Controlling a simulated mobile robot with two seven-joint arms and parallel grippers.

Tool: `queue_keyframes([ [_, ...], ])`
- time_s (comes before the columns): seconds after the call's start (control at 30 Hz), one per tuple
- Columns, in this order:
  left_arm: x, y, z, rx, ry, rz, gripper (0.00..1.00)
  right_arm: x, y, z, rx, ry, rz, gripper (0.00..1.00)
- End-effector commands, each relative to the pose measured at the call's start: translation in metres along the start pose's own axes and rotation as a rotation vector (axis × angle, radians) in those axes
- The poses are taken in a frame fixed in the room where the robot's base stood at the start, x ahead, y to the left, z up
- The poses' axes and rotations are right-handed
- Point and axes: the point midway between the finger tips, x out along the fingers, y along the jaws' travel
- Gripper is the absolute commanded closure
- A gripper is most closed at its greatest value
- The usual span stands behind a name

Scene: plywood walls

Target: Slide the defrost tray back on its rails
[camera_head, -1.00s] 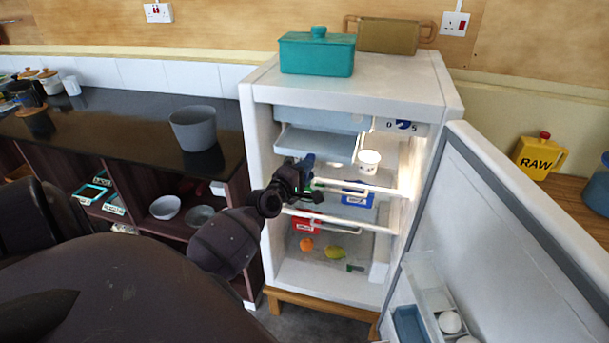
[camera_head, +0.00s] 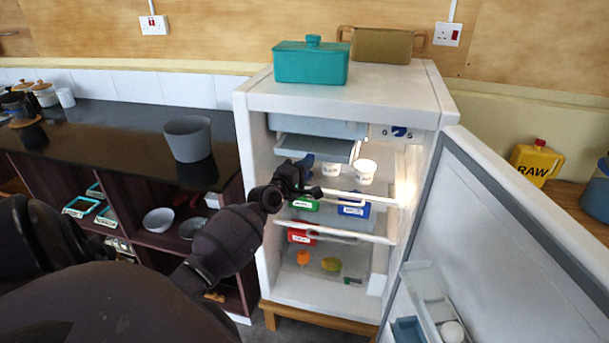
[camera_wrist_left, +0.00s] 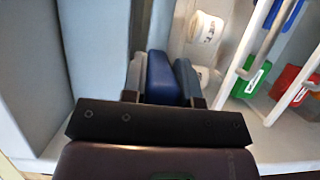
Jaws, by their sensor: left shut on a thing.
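The defrost tray (camera_head: 312,149) is pale blue-grey and sits high in the open fridge, just below the freezer box (camera_head: 318,125). Its front edge faces out, and part of its top shows. My left gripper (camera_head: 305,174) is at the tray's front, just below its edge. In the left wrist view, it is shut on a dark blue tab (camera_wrist_left: 160,76), with a grey finger on each side. The same blue tab shows in the head view (camera_head: 306,161). How the tab joins the tray is hidden, and the rails cannot be made out. My right gripper is not in view.
White cups (camera_head: 366,171) stand behind and right of my gripper. The open fridge door (camera_head: 510,230) fills the right. A dark counter (camera_head: 100,130) lies left.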

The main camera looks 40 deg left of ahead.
Motion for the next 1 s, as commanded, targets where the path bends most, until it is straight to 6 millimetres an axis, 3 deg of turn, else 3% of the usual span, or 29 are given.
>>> queue_keyframes([
  [1.0,0.046,-0.001,-0.019,0.001,0.0,0.001,1.0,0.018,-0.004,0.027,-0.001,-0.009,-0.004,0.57],
])
